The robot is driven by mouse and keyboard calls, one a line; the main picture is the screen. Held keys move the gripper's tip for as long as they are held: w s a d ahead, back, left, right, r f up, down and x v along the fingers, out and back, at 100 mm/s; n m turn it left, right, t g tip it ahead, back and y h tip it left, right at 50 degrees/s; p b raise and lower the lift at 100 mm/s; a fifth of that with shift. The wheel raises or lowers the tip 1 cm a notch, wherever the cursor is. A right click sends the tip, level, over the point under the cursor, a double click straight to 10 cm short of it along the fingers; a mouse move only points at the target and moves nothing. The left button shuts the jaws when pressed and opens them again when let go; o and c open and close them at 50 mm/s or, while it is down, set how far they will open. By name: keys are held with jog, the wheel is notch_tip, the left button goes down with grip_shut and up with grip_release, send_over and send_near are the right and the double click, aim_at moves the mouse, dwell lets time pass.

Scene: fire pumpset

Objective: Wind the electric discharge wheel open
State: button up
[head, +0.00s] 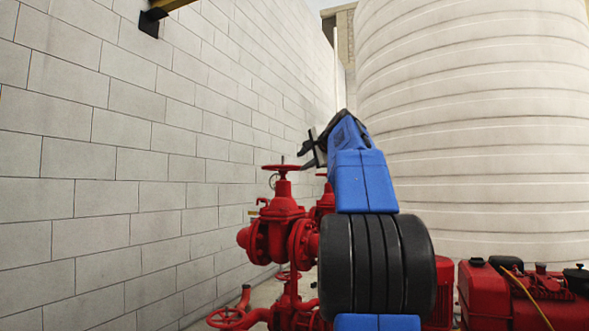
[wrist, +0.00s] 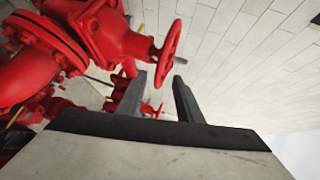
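A red handwheel (head: 281,168) tops a red gate valve (head: 283,222) left of my arm in the head view. My gripper (head: 309,148) is just above and right of this wheel, apart from it. In the wrist view my gripper (wrist: 160,76) has its two dark fingers spread with nothing between them. A red handwheel (wrist: 170,53) on a stem shows just beyond the fingertips there, seen at a slant. No label shows which wheel is the electric discharge one.
Another red handwheel (head: 226,318) sits low at the left. A second red valve (head: 324,205) is partly hidden behind my arm. A grey block wall (head: 120,180) rises at left, a large pale tank (head: 480,130) at right. A red engine (head: 520,295) stands lower right.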

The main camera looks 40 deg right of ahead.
aim_at(296, 166)
jog(key=x, duration=0.8)
jog(key=shift+w+d+f, duration=0.1)
jog(key=shift+w+d, duration=0.05)
jog(key=shift+w, duration=0.2)
grip_shut()
